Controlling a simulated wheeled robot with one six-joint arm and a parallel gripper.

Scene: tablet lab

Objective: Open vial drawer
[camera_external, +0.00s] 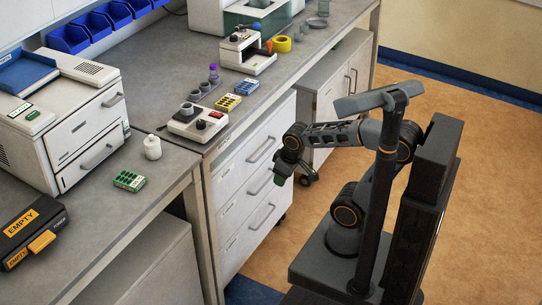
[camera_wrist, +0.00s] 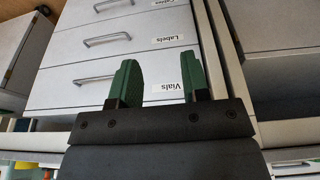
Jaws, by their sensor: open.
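The vial drawer (camera_wrist: 78,98) is a white front with a "Vials" label (camera_wrist: 168,88) and a bar handle (camera_wrist: 95,79). The wrist view is upside down, with the floor at its top. In the external view it is the top drawer (camera_external: 240,163) of the white cabinet, and it looks shut; its handle (camera_external: 262,149) shows there. My gripper (camera_external: 281,174) is in front of the cabinet, apart from the handle. In the wrist view my gripper (camera_wrist: 159,62) has two green fingers spread with nothing between them; the handle lies left of them.
Below are the "Labels" drawer (camera_wrist: 65,52) and "Cables" drawer (camera_wrist: 65,14), both shut, with bar handles. The grey bench top (camera_external: 170,88) above carries a white device (camera_external: 197,122) near its edge. Open floor (camera_external: 470,120) lies to the right.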

